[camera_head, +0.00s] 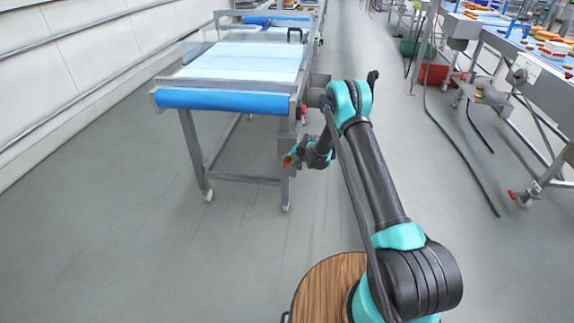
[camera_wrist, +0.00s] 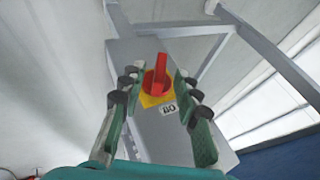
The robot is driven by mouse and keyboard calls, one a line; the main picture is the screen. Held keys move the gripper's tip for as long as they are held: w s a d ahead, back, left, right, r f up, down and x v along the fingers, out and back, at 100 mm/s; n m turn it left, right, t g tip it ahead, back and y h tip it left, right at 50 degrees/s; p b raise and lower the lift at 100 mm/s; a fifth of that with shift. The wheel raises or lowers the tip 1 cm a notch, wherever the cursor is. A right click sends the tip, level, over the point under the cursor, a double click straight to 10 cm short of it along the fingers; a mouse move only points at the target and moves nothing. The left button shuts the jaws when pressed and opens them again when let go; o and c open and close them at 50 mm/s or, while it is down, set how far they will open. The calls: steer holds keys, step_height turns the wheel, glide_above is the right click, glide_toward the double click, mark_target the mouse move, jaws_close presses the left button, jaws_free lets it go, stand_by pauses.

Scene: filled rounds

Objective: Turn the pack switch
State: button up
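The pack switch (camera_wrist: 158,82) is a red rotary handle on a yellow plate, fixed to a grey box (camera_wrist: 189,147). In the wrist view its handle stands nearly upright, tilted slightly to the right. A label reading "80" sits just below it. My gripper (camera_wrist: 158,92) is open, with one finger on each side of the switch; I cannot tell how far short of it the fingertips are. In the head view my gripper (camera_head: 291,159) is beside the grey box under the conveyor's near right corner, and the switch cannot be made out clearly there.
The conveyor table (camera_head: 240,66) with a blue roller end stands ahead on legs with casters. Metal frame bars (camera_wrist: 180,28) run behind the box in the wrist view. Another line with food items (camera_head: 553,47) stands at the right, a hose on the floor before it.

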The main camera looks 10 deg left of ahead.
mark_target(288, 162)
steer(key=shift+x, duration=1.5)
steer(key=shift+c, duration=0.6)
jaws_close()
